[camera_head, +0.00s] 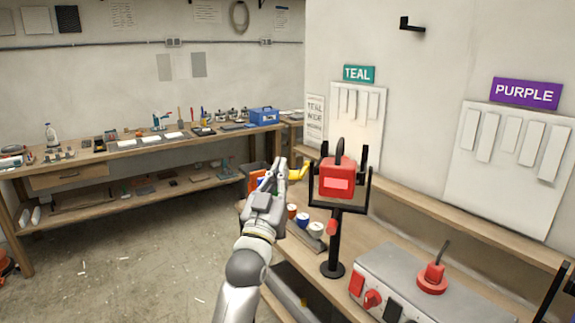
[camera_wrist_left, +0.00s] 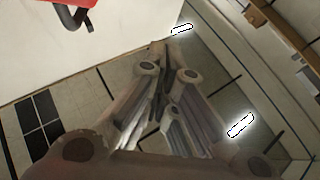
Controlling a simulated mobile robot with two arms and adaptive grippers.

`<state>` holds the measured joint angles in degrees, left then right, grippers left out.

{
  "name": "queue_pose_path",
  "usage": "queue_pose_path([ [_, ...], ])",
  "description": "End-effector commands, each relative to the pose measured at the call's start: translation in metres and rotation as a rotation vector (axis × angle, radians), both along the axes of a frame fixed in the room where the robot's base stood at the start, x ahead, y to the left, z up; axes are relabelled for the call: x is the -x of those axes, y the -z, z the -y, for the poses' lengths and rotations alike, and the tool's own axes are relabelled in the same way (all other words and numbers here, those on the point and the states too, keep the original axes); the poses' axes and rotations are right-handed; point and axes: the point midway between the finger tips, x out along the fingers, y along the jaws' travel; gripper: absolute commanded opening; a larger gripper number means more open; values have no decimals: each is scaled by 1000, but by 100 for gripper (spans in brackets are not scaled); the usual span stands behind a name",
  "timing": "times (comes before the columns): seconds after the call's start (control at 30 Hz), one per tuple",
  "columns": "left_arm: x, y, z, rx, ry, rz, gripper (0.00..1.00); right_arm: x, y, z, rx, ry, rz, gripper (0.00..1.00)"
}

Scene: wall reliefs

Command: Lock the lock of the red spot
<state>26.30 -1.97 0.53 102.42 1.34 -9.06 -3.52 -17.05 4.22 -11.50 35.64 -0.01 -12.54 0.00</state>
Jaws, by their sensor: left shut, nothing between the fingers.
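A red lock (camera_head: 336,178) with a paler red label and a dark shackle (camera_head: 340,149) sits in a black forked stand (camera_head: 334,232) on the right bench. I cannot tell whether the shackle is seated. My left gripper (camera_head: 284,168) is shut and empty, just left of the lock and apart from it. In the left wrist view the shut fingers (camera_wrist_left: 166,72) point up the picture. A red edge (camera_wrist_left: 25,8) with a dark curved bar (camera_wrist_left: 76,16) shows at the top left there, mostly cut off. My right gripper is not in view.
On the right bench (camera_head: 410,235) are several small cans (camera_head: 303,219) and a grey box (camera_head: 420,280) with a red plug (camera_head: 432,278). TEAL (camera_head: 359,74) and PURPLE (camera_head: 526,93) signs hang behind. Open floor (camera_head: 130,255) lies left.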

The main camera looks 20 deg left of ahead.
Motion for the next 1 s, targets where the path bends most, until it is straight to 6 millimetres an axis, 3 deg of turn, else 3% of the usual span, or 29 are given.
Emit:
queue_pose_path([
  [0.1, -22, -18, 0, -1, 0, 1, 0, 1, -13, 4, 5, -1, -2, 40],
  [0.3, -51, -29, -1, -1, 0, -3, 0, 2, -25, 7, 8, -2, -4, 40],
  [0.4, -52, -7, -1, -1, 0, -7, 0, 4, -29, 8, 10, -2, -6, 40],
  [0.53, -54, 5, -1, 0, 0, -3, 0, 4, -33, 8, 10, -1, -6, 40],
  [1.0, -54, 13, -1, 0, 0, 1, 0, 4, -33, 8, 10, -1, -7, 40],
])
